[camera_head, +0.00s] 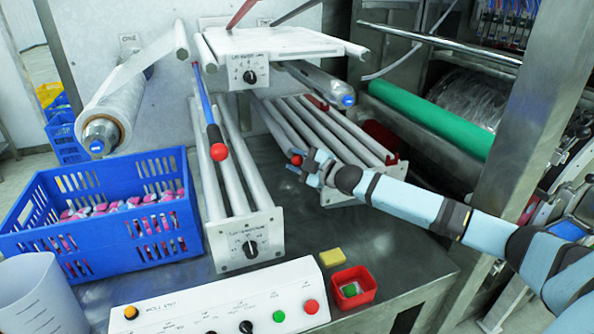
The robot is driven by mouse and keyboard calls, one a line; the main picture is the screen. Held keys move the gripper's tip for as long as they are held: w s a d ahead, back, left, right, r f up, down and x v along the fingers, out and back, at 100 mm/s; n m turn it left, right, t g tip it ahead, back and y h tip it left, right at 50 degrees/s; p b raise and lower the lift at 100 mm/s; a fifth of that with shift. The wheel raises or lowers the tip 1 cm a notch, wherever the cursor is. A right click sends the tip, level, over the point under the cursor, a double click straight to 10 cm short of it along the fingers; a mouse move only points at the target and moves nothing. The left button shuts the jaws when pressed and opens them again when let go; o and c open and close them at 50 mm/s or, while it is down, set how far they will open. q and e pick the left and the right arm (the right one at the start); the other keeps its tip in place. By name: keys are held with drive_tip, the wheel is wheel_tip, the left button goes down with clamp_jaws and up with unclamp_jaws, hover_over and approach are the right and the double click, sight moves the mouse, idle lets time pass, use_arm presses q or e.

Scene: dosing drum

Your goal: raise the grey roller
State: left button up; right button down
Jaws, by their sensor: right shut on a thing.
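Several grey rollers show, and I cannot tell which one the task means. Long grey rollers (262,185) lie in the left frame, and more grey rollers (345,130) lie in the right frame. A thicker grey roller with a blue end (322,83) sits under the white upper plate. My right gripper (304,163) is shut at a red ball knob (296,160), beside the right frame. The gripper hides most of what the knob is attached to. A blue lever with a red ball (218,152) leans over the left frame, apart from my gripper. My left gripper is not in view.
A blue crate (95,245) with small packs stands at the left, beside a film roll (105,120). A control panel (225,300), a yellow block (332,257) and a red box (353,287) are in front. A green roller (430,120) lies behind my right arm.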

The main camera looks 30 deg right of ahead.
wheel_tip(320, 180, up, 5)
drive_tip(key=shift+r+p, duration=0.2)
drive_tip(key=shift+p, duration=0.95)
drive_tip(key=shift+r, duration=0.5)
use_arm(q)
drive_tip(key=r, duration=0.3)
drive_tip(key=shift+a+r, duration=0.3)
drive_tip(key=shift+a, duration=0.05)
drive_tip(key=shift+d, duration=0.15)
use_arm(e)
drive_tip(key=c, duration=0.8)
unclamp_jaws()
drive_tip(key=shift+f, duration=0.1)
drive_tip(key=shift+o, duration=0.2)
drive_tip(key=shift+s, duration=0.1)
drive_tip(key=shift+s+d+f, duration=0.1)
drive_tip(key=shift+s+f, duration=0.05)
drive_tip(key=shift+s, duration=0.1)
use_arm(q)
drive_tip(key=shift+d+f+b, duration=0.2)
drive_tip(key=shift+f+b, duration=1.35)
use_arm(e)
drive_tip(key=v, duration=1.3)
drive_tip(key=shift+r, duration=0.2)
